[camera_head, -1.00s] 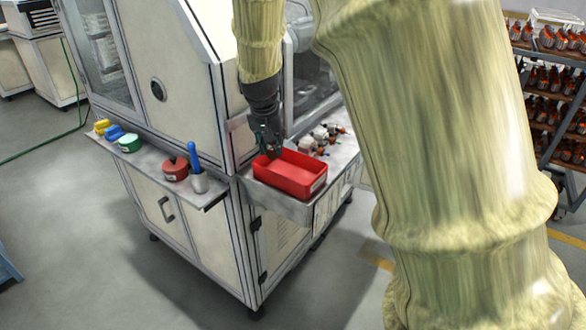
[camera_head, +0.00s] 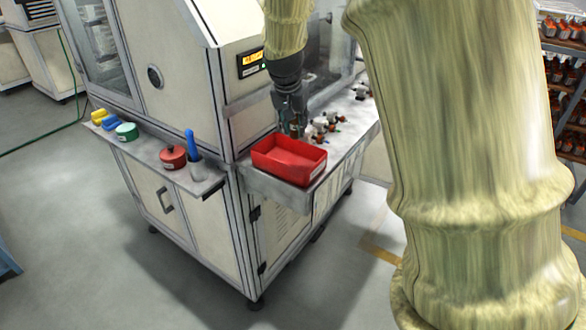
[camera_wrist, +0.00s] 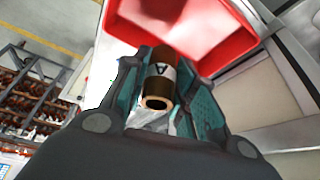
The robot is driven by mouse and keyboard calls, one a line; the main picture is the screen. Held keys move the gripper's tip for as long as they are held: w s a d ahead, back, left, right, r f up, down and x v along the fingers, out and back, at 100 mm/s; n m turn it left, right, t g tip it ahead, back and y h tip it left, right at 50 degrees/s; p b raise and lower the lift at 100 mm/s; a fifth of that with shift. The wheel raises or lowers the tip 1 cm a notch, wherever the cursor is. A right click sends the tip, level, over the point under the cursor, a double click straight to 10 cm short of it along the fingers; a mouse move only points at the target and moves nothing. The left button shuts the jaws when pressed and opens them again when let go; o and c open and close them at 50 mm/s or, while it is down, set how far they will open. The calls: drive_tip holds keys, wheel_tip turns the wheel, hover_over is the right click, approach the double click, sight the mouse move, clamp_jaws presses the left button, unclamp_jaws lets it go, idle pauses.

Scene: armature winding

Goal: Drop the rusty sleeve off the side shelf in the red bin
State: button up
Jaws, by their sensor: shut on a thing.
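My gripper (camera_head: 295,130) is at the far edge of the red bin (camera_head: 282,168), close to the small parts on the ledge. In the wrist view my gripper (camera_wrist: 160,68) is shut on the rusty sleeve (camera_wrist: 157,88), a dark brown hollow tube with a pale band marked "A". The tube's open end faces the camera. The red bin also shows in the wrist view (camera_wrist: 238,48), just beyond the fingertips. The sleeve is hard to make out in the head view. Its exact height above the bin cannot be told.
Several small armature parts (camera_head: 322,125) lie on the ledge right of the bin. The side shelf (camera_head: 150,151) holds a red pot (camera_head: 173,157), a blue-handled tool (camera_head: 191,145), a green tin (camera_head: 127,132) and blue and yellow things. A rack (camera_head: 566,100) stands at far right.

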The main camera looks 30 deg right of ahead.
drive_tip(key=shift+f+b, duration=0.4)
drive_tip(key=shift+f, duration=0.45)
drive_tip(key=o, duration=1.1)
drive_tip(key=shift+r, duration=0.15)
drive_tip(key=v, duration=1.1)
drive_tip(key=shift+r, duration=0.4)
drive_tip(key=shift+s, duration=0.1)
